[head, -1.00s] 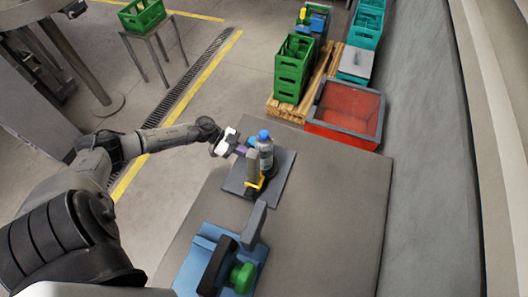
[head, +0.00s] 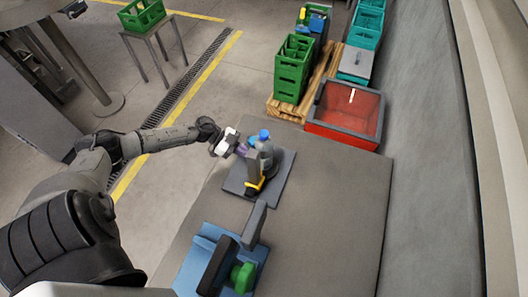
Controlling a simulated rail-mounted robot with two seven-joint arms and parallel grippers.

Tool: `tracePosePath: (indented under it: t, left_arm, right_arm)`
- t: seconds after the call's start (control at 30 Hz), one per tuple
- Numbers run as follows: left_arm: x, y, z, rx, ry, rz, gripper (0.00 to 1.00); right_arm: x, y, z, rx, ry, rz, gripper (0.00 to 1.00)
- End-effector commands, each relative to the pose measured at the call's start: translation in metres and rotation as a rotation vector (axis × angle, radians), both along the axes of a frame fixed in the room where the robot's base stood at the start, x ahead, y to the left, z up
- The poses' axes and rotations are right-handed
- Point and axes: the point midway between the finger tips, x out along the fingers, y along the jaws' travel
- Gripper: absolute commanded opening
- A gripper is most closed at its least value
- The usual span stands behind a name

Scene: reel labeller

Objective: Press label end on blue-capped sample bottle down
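The sample bottle (head: 267,148) stands upright on a dark grey mat (head: 281,182) on the table, its blue cap (head: 264,134) on top. A grey upright block (head: 253,166) with a yellow part (head: 255,184) stands in front and hides its lower body. My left gripper (head: 243,150) is at the bottle's left side, close to or touching it. Its fingers are too small and partly hidden to tell open from shut. The label end cannot be made out. My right gripper is not in view.
A blue device (head: 196,262) with a green knob (head: 243,278) sits at the table's near side. The table right of the mat is clear. A red bin (head: 343,133) with a small white strip inside stands beyond the table, near green crates (head: 292,80) on a pallet.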

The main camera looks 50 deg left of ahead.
Motion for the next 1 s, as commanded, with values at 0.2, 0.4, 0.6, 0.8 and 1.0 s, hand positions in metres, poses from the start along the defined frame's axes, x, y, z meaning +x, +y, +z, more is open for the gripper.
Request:
tracePosePath:
  t: [0.2,0.4,0.6,0.8,1.0]
  left_arm:
    - [0.0001,-0.0001,0.0,0.0,0.0,0.0,0.0]
    - [0.0009,-0.0016,0.0001,0.0,0.0,0.0,0.0]
    - [0.0022,-0.0035,-0.0001,0.0,0.001,0.0,0.0]
    - [0.0034,-0.0053,-0.0001,0.0,0.001,0.0,0.0]
    - [0.0048,-0.0072,0.0,0.0,0.0,0.0,0.0]
  right_arm:
    - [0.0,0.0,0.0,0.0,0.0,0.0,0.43]
    - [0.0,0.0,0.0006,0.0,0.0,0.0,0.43]
    - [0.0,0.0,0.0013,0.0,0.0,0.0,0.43]
    - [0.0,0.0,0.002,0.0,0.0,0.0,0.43]
    - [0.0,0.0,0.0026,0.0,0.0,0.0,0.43]
